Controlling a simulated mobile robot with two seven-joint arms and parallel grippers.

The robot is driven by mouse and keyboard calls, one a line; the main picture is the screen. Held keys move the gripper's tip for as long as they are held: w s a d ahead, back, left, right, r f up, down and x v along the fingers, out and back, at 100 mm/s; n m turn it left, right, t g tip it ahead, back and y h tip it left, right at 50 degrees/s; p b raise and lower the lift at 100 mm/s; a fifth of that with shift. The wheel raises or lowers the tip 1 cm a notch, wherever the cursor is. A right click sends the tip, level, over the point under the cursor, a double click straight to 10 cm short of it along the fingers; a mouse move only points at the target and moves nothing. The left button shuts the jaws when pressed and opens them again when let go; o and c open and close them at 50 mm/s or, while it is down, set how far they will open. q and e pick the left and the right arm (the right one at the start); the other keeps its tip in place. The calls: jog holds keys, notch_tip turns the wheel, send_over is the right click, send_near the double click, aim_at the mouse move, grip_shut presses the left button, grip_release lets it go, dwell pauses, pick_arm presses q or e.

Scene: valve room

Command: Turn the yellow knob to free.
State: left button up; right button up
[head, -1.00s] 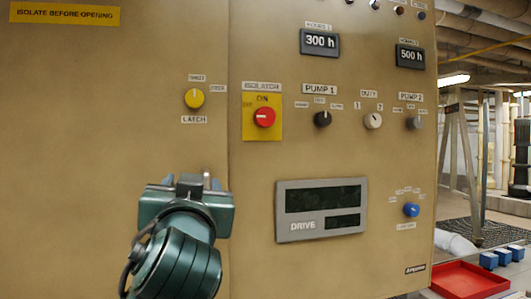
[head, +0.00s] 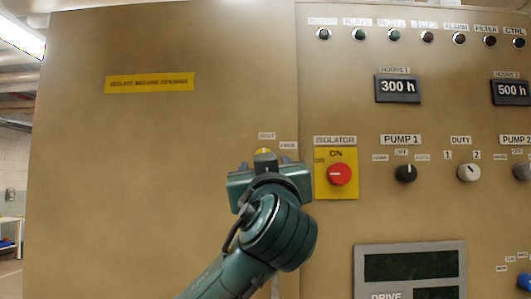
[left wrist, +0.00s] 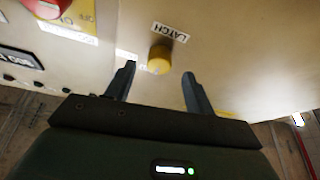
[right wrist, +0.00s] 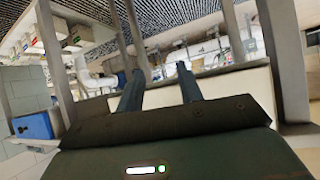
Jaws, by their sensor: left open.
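The yellow knob (head: 264,150) is on the tan cabinet front, left of the red isolator switch; in the head view only its top edge shows above my left gripper (head: 265,162). The left wrist view shows the round knob (left wrist: 160,58) under its LATCH label, ahead of and between the spread fingers of my left gripper (left wrist: 156,82). The fingers are open and appear apart from the knob. Two small labels (head: 288,146) sit above and right of the knob; its pointer is hidden. My right gripper (right wrist: 160,85) is open and empty, away from the panel.
The red isolator switch (head: 340,174) on its yellow plate is close to the right of my left gripper. The PUMP 1 knob (head: 405,173) and DUTY knob (head: 468,172) are further right. The drive display (head: 410,267) is below.

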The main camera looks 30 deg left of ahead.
pick_arm(q)
jog(key=x, duration=0.3)
jog(key=shift+w+p, duration=0.1)
jog(key=shift+p, duration=0.25)
pick_arm(e)
jog(key=shift+d, duration=0.25)
pick_arm(q)
jog(key=c, duration=1)
pick_arm(e)
jog(key=shift+w+r, duration=0.1)
jog(key=shift+r, duration=0.05)
